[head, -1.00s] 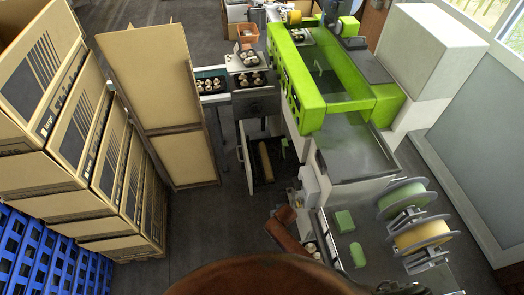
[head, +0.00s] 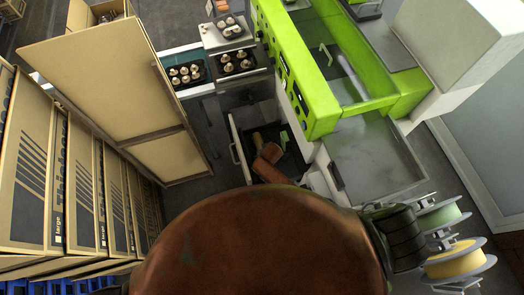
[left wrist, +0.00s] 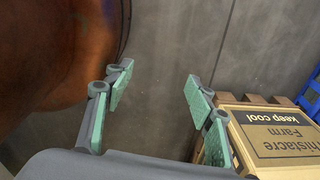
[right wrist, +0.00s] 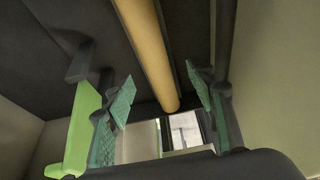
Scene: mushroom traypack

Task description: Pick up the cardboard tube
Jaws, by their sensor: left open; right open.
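The cardboard tube (right wrist: 148,50) is a long tan cylinder in the right wrist view, running from the top edge down to its near round end. It lies in a dark open drawer, whose pale front (head: 238,150) shows in the head view. My left gripper (left wrist: 158,88) is open and empty above the grey floor.
A light green object (right wrist: 82,130) lies beside the right gripper in the drawer. The green machine (head: 320,105) stands to the right. A tan panel (head: 110,80) and stacked boxes (head: 30,170) stand left. A carton (left wrist: 275,135) is beside the left gripper.

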